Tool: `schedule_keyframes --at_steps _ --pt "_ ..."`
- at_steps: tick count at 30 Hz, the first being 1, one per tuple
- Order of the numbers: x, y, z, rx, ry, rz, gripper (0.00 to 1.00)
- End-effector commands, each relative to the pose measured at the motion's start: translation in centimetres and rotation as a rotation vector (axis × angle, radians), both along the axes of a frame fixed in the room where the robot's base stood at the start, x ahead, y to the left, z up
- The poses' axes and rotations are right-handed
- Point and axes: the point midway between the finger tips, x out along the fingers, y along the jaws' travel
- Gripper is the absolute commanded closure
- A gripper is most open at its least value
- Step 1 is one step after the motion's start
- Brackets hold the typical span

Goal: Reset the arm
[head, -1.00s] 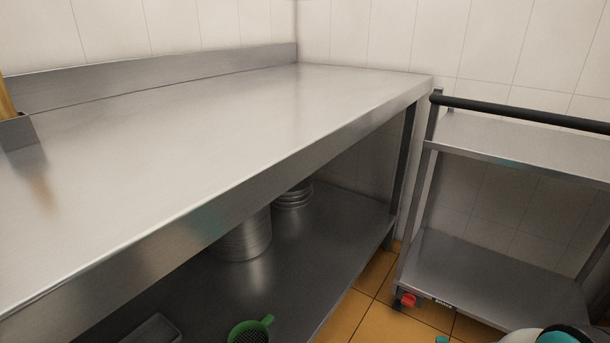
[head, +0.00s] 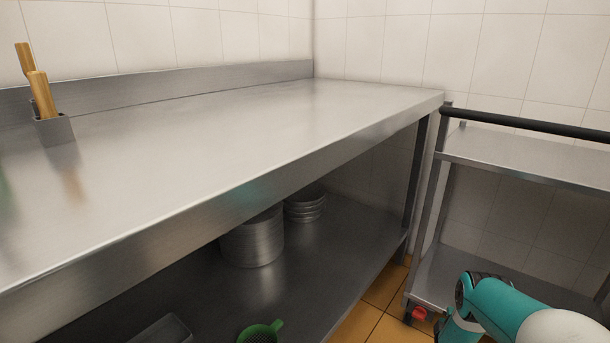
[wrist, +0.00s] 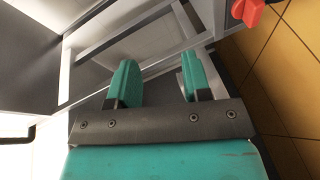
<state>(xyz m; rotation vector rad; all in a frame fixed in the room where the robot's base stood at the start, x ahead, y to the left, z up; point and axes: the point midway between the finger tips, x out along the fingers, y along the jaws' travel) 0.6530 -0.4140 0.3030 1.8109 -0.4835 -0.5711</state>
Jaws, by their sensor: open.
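My gripper (wrist: 156,84) shows in the wrist view with its two teal fingers spread apart and nothing between them. Behind the fingers are the metal frame and shelf of a cart. In the head view, my teal and white arm is at the lower right, in front of the cart (head: 535,158). The gripper itself cannot be made out clearly there.
A long steel counter (head: 250,120) fills the left and middle. A metal holder with wooden-handled tools (head: 42,95) stands at its left. Stacked pots (head: 254,242), bowls (head: 305,205) and a green strainer (head: 262,333) sit on the lower shelf. Orange floor tiles (head: 360,325) show between counter and cart.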

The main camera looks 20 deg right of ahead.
Motion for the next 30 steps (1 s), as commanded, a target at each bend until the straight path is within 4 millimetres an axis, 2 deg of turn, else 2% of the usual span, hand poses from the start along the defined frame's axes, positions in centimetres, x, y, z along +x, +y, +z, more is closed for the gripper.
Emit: schedule_keyframes --at_steps 1,4,6,8,11,12,16,20,23,26,27,29,30 --pt "2.3 -0.1 1.3 0.043 -0.010 -0.004 0.55" --pt "6.8 0.6 4.4 0.166 -0.017 -0.019 0.55" --pt "10.0 1.9 7.2 0.274 -0.015 -0.027 0.55" --pt "12.3 3.5 9.6 0.370 -0.005 -0.031 0.55" --pt "15.3 7.2 14.0 0.527 0.024 -0.032 0.55" --pt "16.1 8.9 15.8 0.590 0.039 -0.028 0.55" --pt "17.2 15.4 21.7 0.781 0.113 -0.011 0.55" --pt "15.7 22.7 27.4 0.953 0.220 0.015 0.55" --pt "12.6 28.4 31.5 1.065 0.325 0.039 0.55" --pt "8.1 33.7 35.2 1.157 0.447 0.066 0.55" --pt "5.9 35.7 36.6 1.187 0.501 0.076 0.55" --pt "2.3 38.3 38.3 1.223 0.585 0.092 0.55" --pt "-0.2 39.9 39.4 1.240 0.642 0.103 0.55"
